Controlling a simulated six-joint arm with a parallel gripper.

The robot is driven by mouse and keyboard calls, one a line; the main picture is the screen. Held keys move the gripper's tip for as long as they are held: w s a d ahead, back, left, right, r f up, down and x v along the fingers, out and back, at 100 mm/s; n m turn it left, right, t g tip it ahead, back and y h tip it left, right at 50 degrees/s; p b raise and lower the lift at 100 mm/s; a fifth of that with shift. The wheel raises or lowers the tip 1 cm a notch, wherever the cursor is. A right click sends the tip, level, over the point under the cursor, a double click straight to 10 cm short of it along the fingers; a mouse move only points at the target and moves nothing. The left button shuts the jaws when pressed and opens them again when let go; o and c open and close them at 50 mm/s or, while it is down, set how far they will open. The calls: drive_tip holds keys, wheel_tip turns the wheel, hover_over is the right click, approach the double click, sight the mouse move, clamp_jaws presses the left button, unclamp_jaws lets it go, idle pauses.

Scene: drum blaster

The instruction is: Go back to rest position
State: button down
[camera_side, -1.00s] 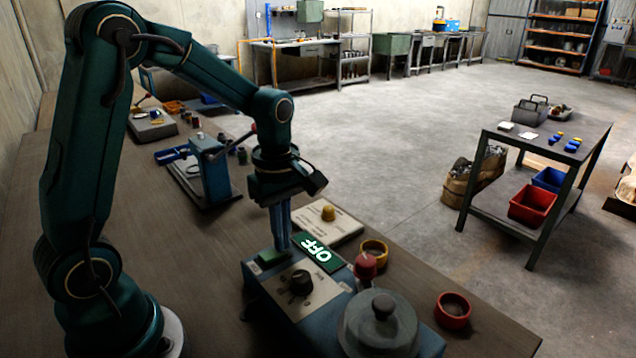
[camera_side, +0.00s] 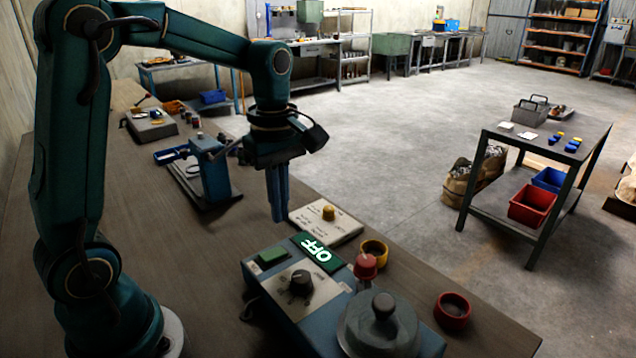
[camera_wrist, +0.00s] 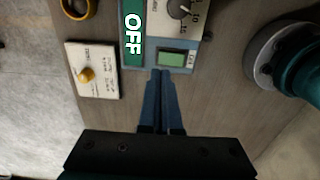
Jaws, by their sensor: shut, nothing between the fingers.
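My gripper (camera_side: 278,218) is shut and empty, pointing down in the air above the bench, behind the blue drum blaster (camera_side: 262,291). In the wrist view its blue fingers (camera_wrist: 161,75) are together, seen just below the green button (camera_wrist: 171,56). The blaster's panel has a green button (camera_side: 272,257), a black dial (camera_side: 301,283) and a green sign (camera_side: 317,250) reading OFF. A grey round lid (camera_side: 378,325) with a knob sits at its front right, and a red knob (camera_side: 366,266) stands beside the panel.
A white card with a yellow knob (camera_side: 328,213) lies behind the blaster. A yellow ring (camera_side: 375,249) and a red cup (camera_side: 453,311) are at the right. A blue press (camera_side: 212,172) stands farther back. The bench left of the blaster is clear.

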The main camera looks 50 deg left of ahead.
drive_tip(key=s+d+r+m+t, duration=0.3)
drive_tip(key=s+m, duration=0.7)
drive_tip(key=m, duration=0.8)
drive_tip(key=d+t, duration=0.2)
drive_tip(key=shift+s+d+t, duration=0.25)
drive_tip(key=shift+d+t, duration=0.05)
drive_tip(key=shift+d, duration=0.1)
drive_tip(key=shift+r, duration=0.1)
